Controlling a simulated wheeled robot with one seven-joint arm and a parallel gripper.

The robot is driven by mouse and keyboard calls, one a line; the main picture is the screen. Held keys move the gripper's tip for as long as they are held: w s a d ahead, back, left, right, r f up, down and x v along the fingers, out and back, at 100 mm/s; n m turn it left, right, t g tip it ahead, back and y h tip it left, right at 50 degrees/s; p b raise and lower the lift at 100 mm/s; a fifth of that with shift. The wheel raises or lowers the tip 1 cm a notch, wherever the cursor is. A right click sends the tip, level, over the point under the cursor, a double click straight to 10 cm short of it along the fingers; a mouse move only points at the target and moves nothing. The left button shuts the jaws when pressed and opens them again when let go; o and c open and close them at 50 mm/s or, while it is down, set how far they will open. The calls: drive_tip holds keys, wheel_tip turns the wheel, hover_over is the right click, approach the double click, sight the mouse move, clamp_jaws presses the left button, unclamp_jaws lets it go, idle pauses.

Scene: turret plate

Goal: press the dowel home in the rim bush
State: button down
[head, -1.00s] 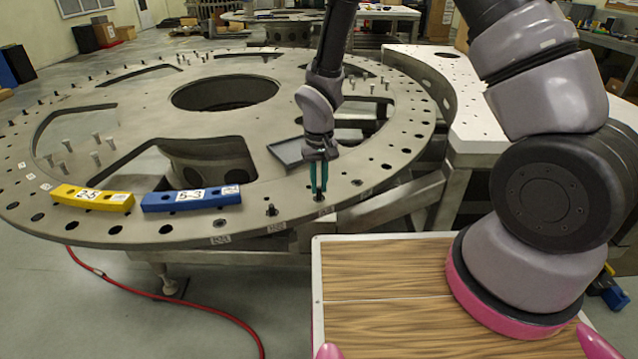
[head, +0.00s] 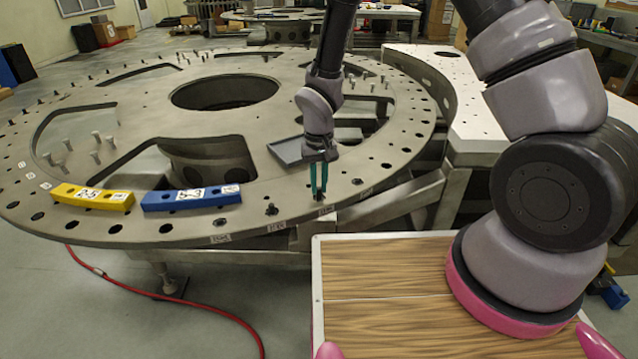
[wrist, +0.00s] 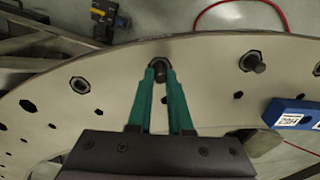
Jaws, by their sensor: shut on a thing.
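My gripper (head: 319,193) points down at the near rim of the large steel turret plate (head: 290,213). Its green fingers are shut on a small dark dowel, whose end shows between the fingertips in the wrist view (wrist: 159,69). The dowel is at a dark-edged rim bush (wrist: 154,62). Most of the dowel is hidden by the fingers, and I cannot tell how deep it sits. Another dowel (head: 271,209) stands up from the neighbouring rim hole to the left; it also shows at the right in the wrist view (wrist: 256,63).
A blue block (head: 170,204) and a yellow block (head: 75,200) lie on the rim at left. Several upright pins stand on the plate. A wood-topped surface (head: 375,270) is in front. A red hose (head: 200,312) crosses the floor.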

drive_tip(key=shift+f, duration=0.45)
idle(0.7)
drive_tip(key=c, duration=0.9)
unclamp_jaws()
drive_tip(key=shift+r, duration=0.1)
drive_tip(key=shift+r, duration=3.4)
